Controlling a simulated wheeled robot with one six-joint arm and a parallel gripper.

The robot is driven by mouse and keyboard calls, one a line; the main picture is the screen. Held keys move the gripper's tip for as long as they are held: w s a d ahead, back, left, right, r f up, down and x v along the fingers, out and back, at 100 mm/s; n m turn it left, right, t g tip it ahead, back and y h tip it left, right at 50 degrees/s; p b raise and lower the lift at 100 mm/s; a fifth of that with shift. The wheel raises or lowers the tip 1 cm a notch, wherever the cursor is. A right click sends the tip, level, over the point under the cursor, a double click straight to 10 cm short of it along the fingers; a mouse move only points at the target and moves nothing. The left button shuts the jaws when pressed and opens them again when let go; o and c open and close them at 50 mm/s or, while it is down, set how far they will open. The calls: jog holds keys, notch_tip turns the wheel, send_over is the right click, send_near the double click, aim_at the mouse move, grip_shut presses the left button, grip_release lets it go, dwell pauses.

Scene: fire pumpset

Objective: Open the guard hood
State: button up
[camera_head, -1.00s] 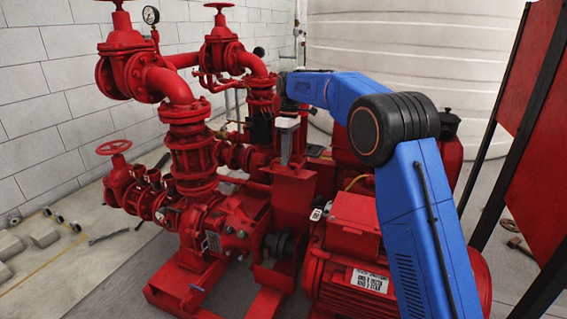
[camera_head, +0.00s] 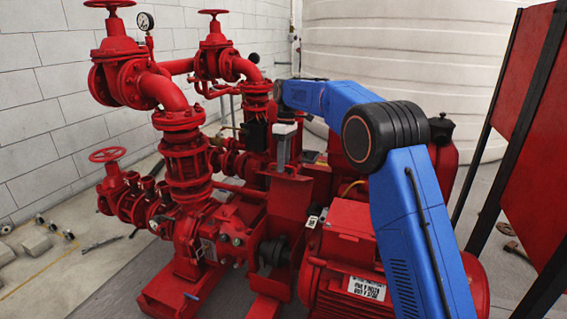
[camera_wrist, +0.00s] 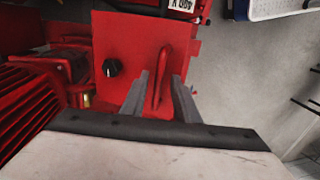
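The guard hood (camera_head: 291,205) is the red sheet-metal box between pump and motor in the head view. A dark coupling (camera_head: 275,250) shows at its near lower side. In the wrist view the hood's red panel (camera_wrist: 125,48) carries a thin upright loop handle (camera_wrist: 164,75) and a black knob (camera_wrist: 112,68). My gripper (camera_head: 283,160) points down at the hood's top in the head view. In the wrist view my gripper (camera_wrist: 161,76) has its grey fingers apart, one on each side of the handle, with gaps visible. I cannot tell how far open the hood is.
The red motor (camera_head: 345,260) stands to the right of the hood. Red valves and pipes (camera_head: 183,155) stand to the left. A red panel on black posts (camera_head: 525,140) is at far right, with a pale tank (camera_head: 400,50) behind.

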notch_tip(320, 180, up, 12)
jog(key=w, duration=0.2)
jog(key=shift+d, duration=0.35)
jog(key=shift+f, duration=0.1)
jog(key=s+d+r+m+t, duration=0.1)
jog(key=s+d+r+m, duration=0.15)
jog(key=s+d, duration=0.3)
jog(key=s+d+r+m+t, duration=0.1)
jog(key=s+d+r, duration=0.3)
jog(key=s+d, duration=0.15)
jog(key=s+d+m+t, duration=0.1)
jog(key=s+d+m, duration=0.1)
jog(key=s+d, duration=0.4)
jog(key=s+d+m, duration=0.2)
jog(key=s+d, duration=0.2)
jog(key=s, duration=0.5)
jog(key=s+d+f+m+t, duration=0.1)
jog(key=s+d+f+m, duration=0.1)
jog(key=s+f, duration=0.4)
jog(key=s+d+f+m+t, duration=0.1)
jog(key=s+d+f, duration=0.3)
jog(key=s, duration=0.9)
jog(key=s+d+f+m+t, duration=0.1)
jog(key=s+d+f+m, duration=0.2)
jog(key=s+f, duration=0.7)
jog(key=shift+d+f+t+h, duration=0.2)
jog(key=shift+d+t+h, duration=0.1)
jog(key=shift+d, duration=0.15)
